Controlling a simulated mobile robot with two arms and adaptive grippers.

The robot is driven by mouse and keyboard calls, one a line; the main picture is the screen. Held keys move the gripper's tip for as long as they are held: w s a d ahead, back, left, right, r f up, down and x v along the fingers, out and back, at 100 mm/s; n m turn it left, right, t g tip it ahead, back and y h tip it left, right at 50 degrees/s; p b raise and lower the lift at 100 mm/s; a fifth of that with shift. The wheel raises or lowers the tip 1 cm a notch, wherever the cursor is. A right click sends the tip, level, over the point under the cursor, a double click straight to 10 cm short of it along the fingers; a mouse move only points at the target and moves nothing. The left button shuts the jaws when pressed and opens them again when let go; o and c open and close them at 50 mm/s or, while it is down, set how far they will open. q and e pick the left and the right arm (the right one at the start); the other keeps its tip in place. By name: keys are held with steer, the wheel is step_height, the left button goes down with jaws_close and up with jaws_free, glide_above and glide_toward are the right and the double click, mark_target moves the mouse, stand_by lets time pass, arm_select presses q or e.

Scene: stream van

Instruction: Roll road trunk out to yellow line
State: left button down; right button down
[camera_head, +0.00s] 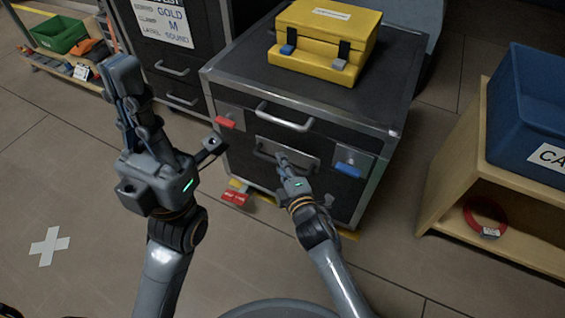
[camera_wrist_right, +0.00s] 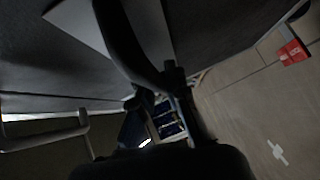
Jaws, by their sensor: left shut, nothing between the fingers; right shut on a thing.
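The road trunk (camera_head: 225,148) is a black case with metal edges, upright on the floor in the middle of the head view. Its front has an upper bar handle (camera_head: 284,116), a lower handle (camera_head: 267,152), a red latch and a blue latch. My right gripper (camera_head: 281,160) is shut on the lower handle; its fingertips are partly hidden. In the right wrist view, the trunk face fills the upper part, dark and close. My left gripper (camera_head: 121,76) is shut and empty, raised left of the trunk.
A yellow case (camera_head: 325,40) sits on the trunk. A red labelled piece (camera_head: 234,197) lies on the floor at the trunk's front left. A wooden shelf (camera_head: 455,185) with a blue bin (camera_head: 525,110) stands right. Dark drawers (camera_head: 172,68) stand behind left. Floor with a white cross (camera_head: 48,246) is clear.

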steer(key=c, duration=1.3)
jaws_free()
steer(key=shift+c, duration=0.2)
steer(key=shift+s, duration=0.1)
steer(key=v, duration=1.2)
steer(key=shift+f, duration=0.1)
